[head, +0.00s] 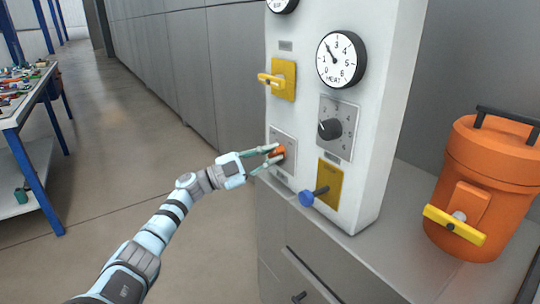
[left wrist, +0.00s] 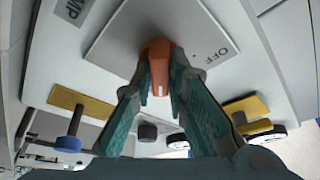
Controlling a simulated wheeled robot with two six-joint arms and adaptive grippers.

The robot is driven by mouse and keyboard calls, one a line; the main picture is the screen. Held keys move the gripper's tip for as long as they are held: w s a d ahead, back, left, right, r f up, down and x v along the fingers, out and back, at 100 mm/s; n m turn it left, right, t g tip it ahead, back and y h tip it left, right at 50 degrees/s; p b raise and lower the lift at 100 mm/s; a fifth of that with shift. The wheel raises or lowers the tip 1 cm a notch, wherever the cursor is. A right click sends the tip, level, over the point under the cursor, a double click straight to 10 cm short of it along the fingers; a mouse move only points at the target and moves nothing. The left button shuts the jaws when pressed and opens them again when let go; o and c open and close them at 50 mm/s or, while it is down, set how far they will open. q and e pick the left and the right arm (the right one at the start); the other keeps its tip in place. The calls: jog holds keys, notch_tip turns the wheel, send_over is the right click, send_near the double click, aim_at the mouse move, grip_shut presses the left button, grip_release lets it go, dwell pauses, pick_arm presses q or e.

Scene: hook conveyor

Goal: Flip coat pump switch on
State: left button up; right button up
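The coat pump switch is an orange knob (head: 279,152) on a grey square plate (head: 290,138) low on the white panel's front. In the left wrist view the orange knob (left wrist: 157,48) has a small white mark, and an "OFF" label shows right of it. A label ending in "MP" (left wrist: 75,8) is at the upper left. My left gripper (head: 272,154) reaches the knob from the left. In the left wrist view its teal fingertips (left wrist: 162,68) lie on both sides of the knob and appear to touch it. My right gripper is not in view.
The white panel (head: 385,100) also carries a yellow lever (head: 270,79), a black dial (head: 331,129), a gauge (head: 341,60) and a blue-knobbed lever (head: 307,198). An orange container (head: 490,165) stands at right on the grey counter (head: 400,255). A cluttered table (head: 22,95) is at far left.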

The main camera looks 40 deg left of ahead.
pick_arm(q)
jog(key=o, duration=0.4)
jog(key=shift+c, duration=0.2)
jog(key=v, duration=1.2)
